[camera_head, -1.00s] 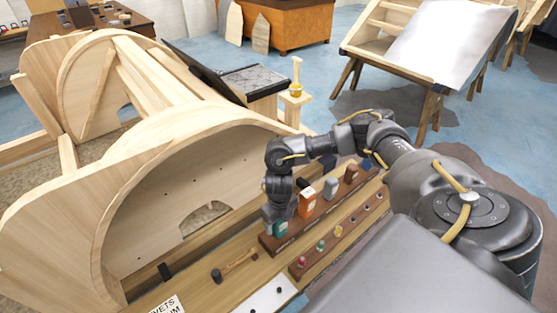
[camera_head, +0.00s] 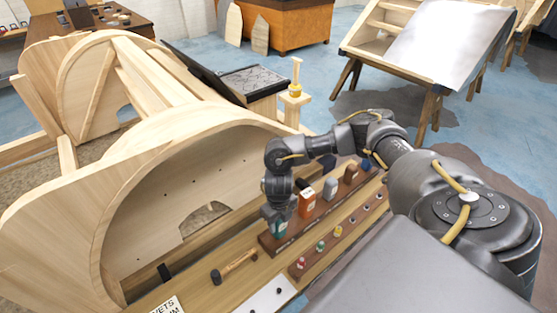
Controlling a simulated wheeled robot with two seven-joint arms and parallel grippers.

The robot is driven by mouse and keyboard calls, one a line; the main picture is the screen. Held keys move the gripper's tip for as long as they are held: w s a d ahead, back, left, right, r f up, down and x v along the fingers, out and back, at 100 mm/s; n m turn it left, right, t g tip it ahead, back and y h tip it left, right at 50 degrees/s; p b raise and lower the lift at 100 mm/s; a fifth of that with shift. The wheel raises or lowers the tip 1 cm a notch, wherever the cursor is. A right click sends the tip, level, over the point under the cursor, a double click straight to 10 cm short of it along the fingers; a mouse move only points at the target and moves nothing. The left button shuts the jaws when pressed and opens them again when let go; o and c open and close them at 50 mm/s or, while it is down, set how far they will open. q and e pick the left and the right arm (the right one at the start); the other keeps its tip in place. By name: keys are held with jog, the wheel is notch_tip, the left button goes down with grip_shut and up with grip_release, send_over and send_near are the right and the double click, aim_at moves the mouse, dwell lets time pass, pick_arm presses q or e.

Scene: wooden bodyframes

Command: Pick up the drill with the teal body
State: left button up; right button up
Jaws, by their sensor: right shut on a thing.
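The drill with the teal body (camera_head: 279,228) stands at the near left end of a dark wooden rack on the bench. My right gripper (camera_head: 279,215) is over it from above and shut on it. The gripper and wrist hide the drill's upper part. The drill still appears to be at the rack, and I cannot tell whether it is clear of it. My left gripper is not in the view.
An orange-and-white drill (camera_head: 306,202), a grey one (camera_head: 330,188) and a brown one (camera_head: 350,173) stand farther along the rack (camera_head: 292,234). A lower rack (camera_head: 312,262) holds small coloured bits. A hammer (camera_head: 234,267) lies to the left. Large wooden frames (camera_head: 110,190) rise at left.

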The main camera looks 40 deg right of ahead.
jog(key=shift+w+r+b, duration=0.1)
jog(key=shift+r+b, duration=0.3)
jog(key=shift+r, duration=0.25)
jog(key=s+a+r+p, duration=0.3)
jog(key=s+r, duration=0.3)
jog(key=r, duration=0.2)
jog(key=s+a+r+p, duration=0.3)
jog(key=s+r, duration=0.3)
jog(key=r, duration=0.3)
jog(key=shift+s+a+r+p, duration=0.2)
jog(key=shift+s+r+p, duration=0.1)
jog(key=shift+p, duration=0.5)
